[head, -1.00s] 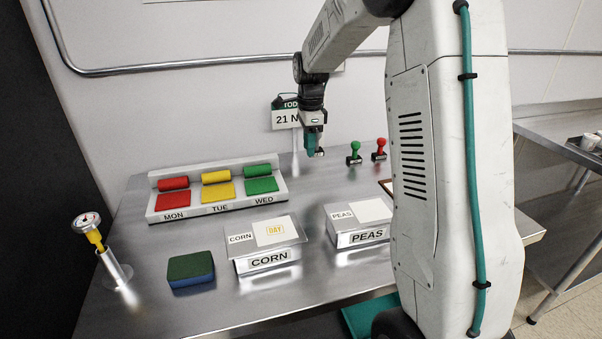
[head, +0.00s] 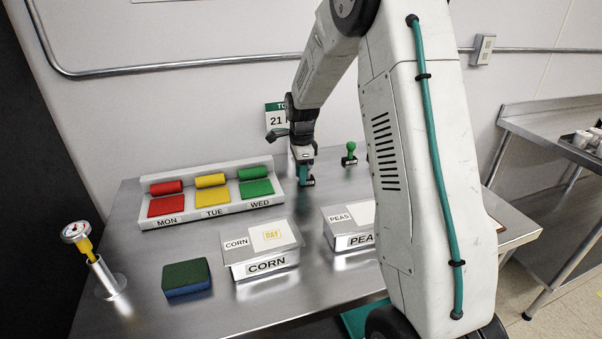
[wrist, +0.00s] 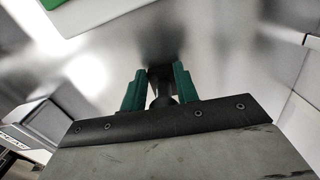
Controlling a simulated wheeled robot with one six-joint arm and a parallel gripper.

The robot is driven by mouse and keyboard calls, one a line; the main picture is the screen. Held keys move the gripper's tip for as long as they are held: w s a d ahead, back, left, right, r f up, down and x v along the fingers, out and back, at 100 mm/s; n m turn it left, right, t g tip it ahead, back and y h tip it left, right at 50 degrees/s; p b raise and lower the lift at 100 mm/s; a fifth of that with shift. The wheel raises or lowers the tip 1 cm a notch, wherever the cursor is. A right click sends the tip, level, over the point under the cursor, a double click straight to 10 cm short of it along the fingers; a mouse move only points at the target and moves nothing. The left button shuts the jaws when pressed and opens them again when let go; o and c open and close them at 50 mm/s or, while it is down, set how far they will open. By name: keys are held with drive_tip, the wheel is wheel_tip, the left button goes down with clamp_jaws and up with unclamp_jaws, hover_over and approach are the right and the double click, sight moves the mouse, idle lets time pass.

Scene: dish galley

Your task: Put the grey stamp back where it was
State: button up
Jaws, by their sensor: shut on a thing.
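My gripper (head: 306,173) is low over the back of the steel table, just right of the day pad tray. Its teal fingers are shut on the dark grey stamp (wrist: 161,84), which shows between them in the wrist view. The fingers hide most of the stamp in the head view. I cannot tell whether its base touches the table. A green-handled stamp (head: 350,154) stands upright on the table to the right of my gripper.
The tray (head: 210,208) holds red, yellow and green pads and rollers. In front are the CORN box (head: 262,268), the PEAS box (head: 340,238) and a green-blue sponge (head: 187,279). A gauge in a steel holder (head: 108,279) stands at left. The table (head: 200,320) is bare around my gripper.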

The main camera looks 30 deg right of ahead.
drive_tip(key=shift+f, duration=0.15)
drive_tip(key=o, duration=0.9)
drive_tip(key=shift+o, duration=0.2)
wheel_tip(320, 180, up, 12)
drive_tip(key=s+a+r+n, duration=0.5)
drive_tip(key=s+r, duration=0.1)
drive_tip(key=s, duration=0.1)
drive_tip(key=s+a+n, duration=0.4)
drive_tip(key=s+n, duration=0.1)
drive_tip(key=s, duration=0.4)
drive_tip(key=s+a+n, duration=0.4)
drive_tip(key=s+n, duration=0.2)
drive_tip(key=s, duration=0.4)
drive_tip(key=s+a+n+t, duration=0.1)
drive_tip(key=s+a+n, duration=0.3)
drive_tip(key=s, duration=0.5)
drive_tip(key=shift+s+n, duration=0.35)
drive_tip(key=shift+n, duration=0.85)
